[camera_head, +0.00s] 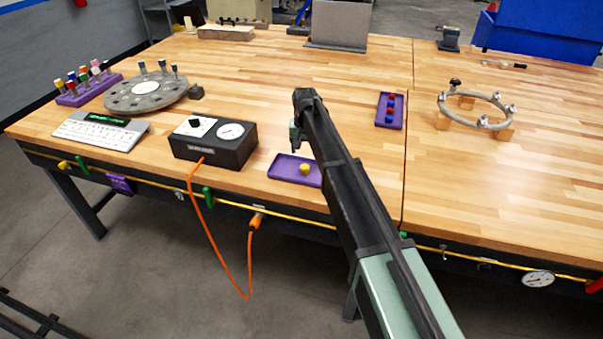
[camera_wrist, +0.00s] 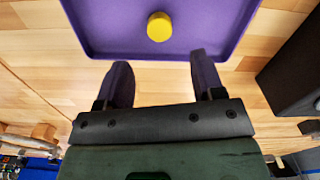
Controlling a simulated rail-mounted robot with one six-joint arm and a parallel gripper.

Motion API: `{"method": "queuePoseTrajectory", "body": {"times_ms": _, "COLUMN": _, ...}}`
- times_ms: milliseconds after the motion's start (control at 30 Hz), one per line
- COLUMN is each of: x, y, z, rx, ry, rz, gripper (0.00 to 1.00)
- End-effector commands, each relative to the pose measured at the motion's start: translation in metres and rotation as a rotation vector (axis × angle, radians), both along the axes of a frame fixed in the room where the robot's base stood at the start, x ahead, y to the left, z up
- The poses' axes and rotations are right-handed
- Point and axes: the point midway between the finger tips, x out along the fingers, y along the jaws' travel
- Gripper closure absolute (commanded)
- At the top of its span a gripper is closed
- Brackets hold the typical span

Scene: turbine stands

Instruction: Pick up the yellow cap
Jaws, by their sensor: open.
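The yellow cap (camera_head: 305,169) sits in a shallow purple tray (camera_head: 281,166) near the front edge of the workbench. In the wrist view the yellow cap (camera_wrist: 159,27) is alone on the bare floor of the purple tray (camera_wrist: 100,25), near the upper middle. My gripper (camera_wrist: 158,75) is open and empty. Its two dark fingers point toward the tray's near rim, with the cap beyond the fingertips and in line with the gap. In the head view my arm hides the right end of the tray, and my fingers show only as a small part above it.
A black control box (camera_head: 213,143) with an orange cable stands left of the tray. Another purple tray (camera_head: 400,113) with red and blue caps lies to the right. A metal ring (camera_head: 475,123) on wooden blocks is at the far right. The bench behind is mostly clear.

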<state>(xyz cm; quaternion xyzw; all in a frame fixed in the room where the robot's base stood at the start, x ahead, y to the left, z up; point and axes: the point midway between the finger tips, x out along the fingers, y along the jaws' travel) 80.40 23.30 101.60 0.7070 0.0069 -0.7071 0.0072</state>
Motion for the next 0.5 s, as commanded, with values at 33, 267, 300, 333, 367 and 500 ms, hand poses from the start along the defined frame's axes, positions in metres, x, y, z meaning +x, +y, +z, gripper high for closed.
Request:
{"method": "queuePoseTrajectory", "body": {"times_ms": 33, "x": 0.0, "y": 0.0, "z": -0.023, "rx": 0.0, "ry": 0.0, "rz": 0.0, "gripper": 0.38}}
{"method": "queuePoseTrajectory", "body": {"times_ms": 267, "x": 0.0, "y": 0.0, "z": -0.035, "rx": 0.0, "ry": 0.0, "rz": 0.001, "gripper": 0.38}}
{"method": "queuePoseTrajectory", "body": {"times_ms": 300, "x": -0.001, "y": 0.0, "z": -0.036, "rx": 0.0, "ry": 0.0, "rz": 0.001, "gripper": 0.38}}
{"method": "queuePoseTrajectory", "body": {"times_ms": 333, "x": -0.001, "y": -0.001, "z": -0.039, "rx": 0.0, "ry": 0.0, "rz": 0.001, "gripper": 0.38}}
{"method": "queuePoseTrajectory", "body": {"times_ms": 367, "x": -0.001, "y": -0.001, "z": -0.043, "rx": 0.0, "ry": 0.0, "rz": 0.001, "gripper": 0.38}}
{"method": "queuePoseTrajectory", "body": {"times_ms": 500, "x": -0.004, "y": -0.002, "z": -0.072, "rx": 0.0, "ry": 0.0, "rz": 0.001, "gripper": 0.38}}
